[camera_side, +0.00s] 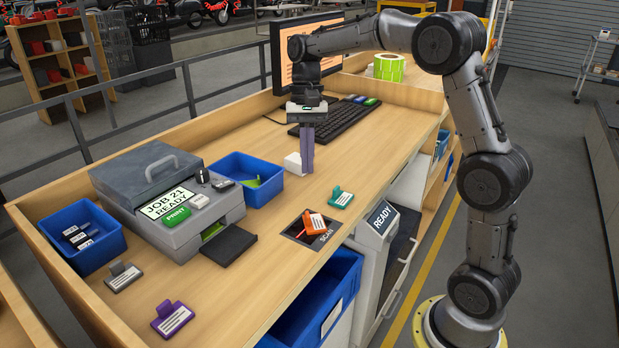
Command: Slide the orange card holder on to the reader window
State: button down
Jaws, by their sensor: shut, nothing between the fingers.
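The orange card holder (314,222) lies on the dark reader window (299,238), which is set in the wooden desktop and marked SCAN. The holder covers the upper middle and right of the window, and dark surface shows around its left and lower sides. My gripper (307,170) points down over the desk, behind and apart from the orange holder. Its fingers are shut and hold nothing. A small white block (293,163) is beside the fingers on the left; I cannot tell whether they touch.
A teal card holder (341,198) lies right of the window, with grey (123,277) and purple (172,318) holders at left. A label printer (190,215), blue bins (246,178) and keyboard (335,117) stand around. The READY unit (381,219) stands beyond the front edge.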

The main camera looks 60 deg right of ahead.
jog(key=m+t+y, duration=0.1)
jog(key=m+y, duration=0.3)
jog(key=m, duration=0.1)
send_over(323, 221)
jog(key=w+d, duration=0.1)
jog(key=d, duration=0.1)
notch_tip(323, 221, down, 3)
jog(key=s+d+m+t+y, duration=0.1)
jog(key=s+d+m+t, duration=0.5)
jog(key=s+d+m, duration=0.35)
jog(key=x, duration=0.9)
jog(key=shift+w+d+f, duration=0.1)
jog(key=shift+w+f, duration=0.25)
jog(key=shift+f, duration=0.05)
jog(key=shift+w+a+f, duration=0.15)
jog(key=shift+w+a, duration=0.55)
jog(key=shift+a, duration=0.3)
jog(key=shift+w+a, duration=0.6)
jog(key=shift+a, duration=0.1)
